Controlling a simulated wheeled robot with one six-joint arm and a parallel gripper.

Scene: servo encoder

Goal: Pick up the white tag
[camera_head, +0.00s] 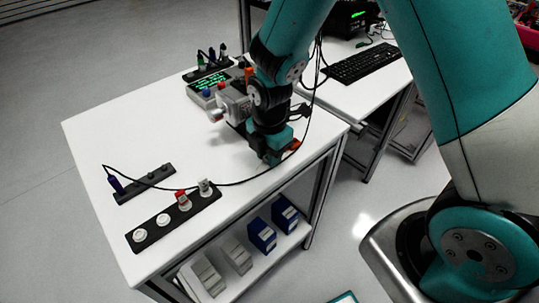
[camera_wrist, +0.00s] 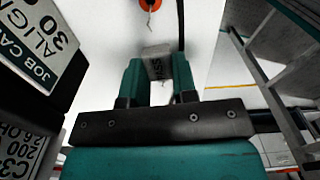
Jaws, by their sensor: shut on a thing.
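The white tag (camera_wrist: 157,66), a small pale block with dark lettering, sits between the two teal fingers of my gripper (camera_wrist: 157,78) in the wrist view. The fingers are shut on its sides. In the head view my gripper (camera_head: 273,152) points down at the right edge of the white table (camera_head: 120,120), and I cannot make out the tag there. An orange ring (camera_wrist: 150,4) with a thin string lies just beyond the tag in the wrist view.
A grey motor unit (camera_head: 233,103) and a green-lit device (camera_head: 210,90) stand close left of my gripper. A keyboard (camera_head: 362,63) lies on the back table. The table's middle left is clear.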

